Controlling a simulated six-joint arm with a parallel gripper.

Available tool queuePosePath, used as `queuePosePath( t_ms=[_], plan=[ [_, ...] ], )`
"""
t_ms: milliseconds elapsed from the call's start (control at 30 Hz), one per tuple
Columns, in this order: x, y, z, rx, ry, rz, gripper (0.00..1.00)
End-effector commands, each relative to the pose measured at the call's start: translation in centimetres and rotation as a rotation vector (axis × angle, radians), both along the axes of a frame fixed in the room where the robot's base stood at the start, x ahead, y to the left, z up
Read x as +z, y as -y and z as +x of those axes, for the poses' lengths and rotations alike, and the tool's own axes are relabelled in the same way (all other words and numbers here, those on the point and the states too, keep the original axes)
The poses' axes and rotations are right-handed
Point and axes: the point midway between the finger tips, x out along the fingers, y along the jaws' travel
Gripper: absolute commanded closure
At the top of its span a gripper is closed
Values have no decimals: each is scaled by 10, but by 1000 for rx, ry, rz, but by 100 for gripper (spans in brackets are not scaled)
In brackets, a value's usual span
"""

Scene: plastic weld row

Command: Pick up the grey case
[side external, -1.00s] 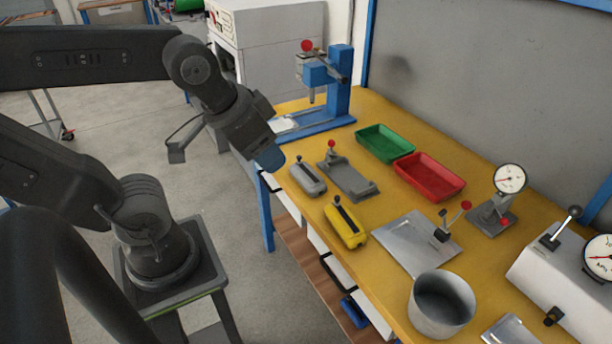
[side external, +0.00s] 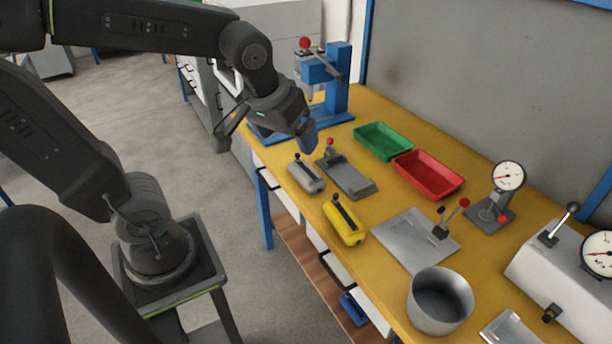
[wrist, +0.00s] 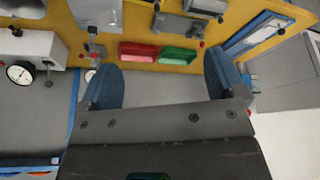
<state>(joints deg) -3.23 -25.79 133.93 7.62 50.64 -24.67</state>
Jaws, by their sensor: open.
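The grey case (side external: 307,175), a rounded block with a dark handle on top, lies on the yellow bench near its front left edge. In the wrist view, a grey shape at the top edge (wrist: 207,6) looks like it, partly cut off. My gripper (side external: 308,138) has blue fingers and hangs above the bench, up and slightly behind the case, apart from it. In the wrist view my gripper (wrist: 162,78) is open, with nothing between its fingers.
A grey clamp fixture (side external: 346,178) stands close beside the case. The yellow case (side external: 344,222) lies nearer the camera. A blue press (side external: 338,85) stands behind left. Green (side external: 384,141) and red (side external: 428,175) trays lie to the right.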

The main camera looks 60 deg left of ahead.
Motion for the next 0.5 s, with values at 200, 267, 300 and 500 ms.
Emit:
queuePosePath(
  t_ms=[200, 267, 300, 500],
  plan=[
    [-37, -44, 62, 435, -65, -15, 11],
    [-50, -56, 78, 551, -72, -13, 11],
    [-60, -65, 87, 628, -74, -10, 11],
    [-114, -105, 124, 965, -60, 9, 11]
  ],
)
